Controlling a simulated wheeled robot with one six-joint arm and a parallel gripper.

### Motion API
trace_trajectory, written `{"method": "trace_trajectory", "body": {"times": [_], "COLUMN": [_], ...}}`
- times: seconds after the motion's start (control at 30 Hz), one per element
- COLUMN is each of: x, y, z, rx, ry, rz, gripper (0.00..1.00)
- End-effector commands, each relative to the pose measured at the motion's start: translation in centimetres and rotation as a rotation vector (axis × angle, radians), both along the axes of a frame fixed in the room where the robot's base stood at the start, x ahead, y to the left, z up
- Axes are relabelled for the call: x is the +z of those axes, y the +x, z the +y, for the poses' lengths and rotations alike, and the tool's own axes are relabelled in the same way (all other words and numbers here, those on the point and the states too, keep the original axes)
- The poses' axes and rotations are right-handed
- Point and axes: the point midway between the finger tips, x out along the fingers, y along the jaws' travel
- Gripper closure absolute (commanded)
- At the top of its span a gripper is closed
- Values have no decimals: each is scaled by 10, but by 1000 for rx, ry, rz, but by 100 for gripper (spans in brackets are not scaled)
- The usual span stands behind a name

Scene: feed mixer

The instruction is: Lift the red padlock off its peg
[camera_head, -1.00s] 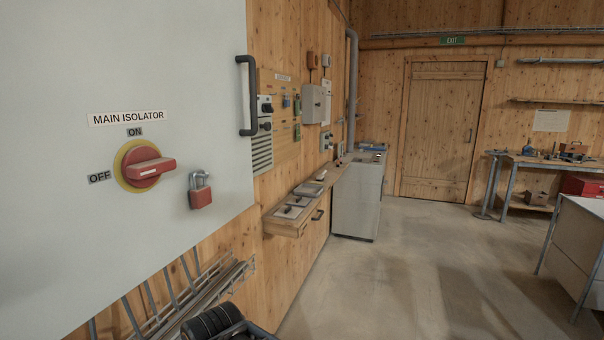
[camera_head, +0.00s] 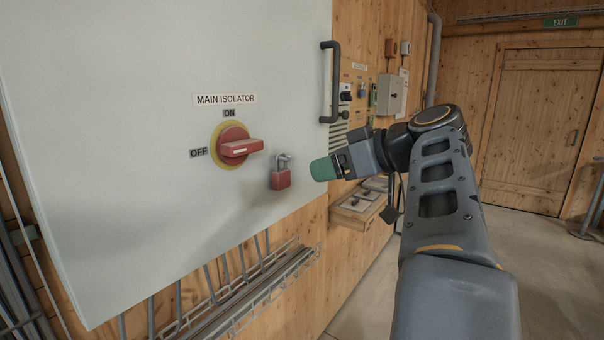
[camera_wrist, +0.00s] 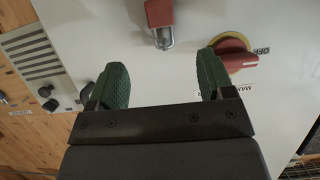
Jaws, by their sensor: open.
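The red padlock (camera_head: 281,178) with its grey shackle hangs on the pale cabinet door, to the lower right of the red isolator switch. In the wrist view the padlock (camera_wrist: 160,14) appears upside down at the top edge, its body partly cut off.
The red isolator switch (camera_head: 238,148) on its yellow plate sticks out left of the padlock. A dark door handle (camera_head: 331,83) stands above right. A wire rack (camera_head: 240,295) with rods is below the cabinet, and a wooden shelf (camera_head: 352,219) is at right.

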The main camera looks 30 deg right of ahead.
Motion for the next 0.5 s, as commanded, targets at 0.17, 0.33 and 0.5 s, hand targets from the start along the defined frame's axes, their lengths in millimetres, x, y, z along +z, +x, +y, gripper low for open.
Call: {"method": "trace_trajectory", "body": {"times": [0.17, 0.33, 0.5], "x": [-12, -24, -34], "y": [29, 54, 75], "z": [16, 28, 37], "rx": [7, 5, 3], "ry": [2, 3, 2], "rz": [3, 4, 5], "gripper": [26, 26, 26]}}
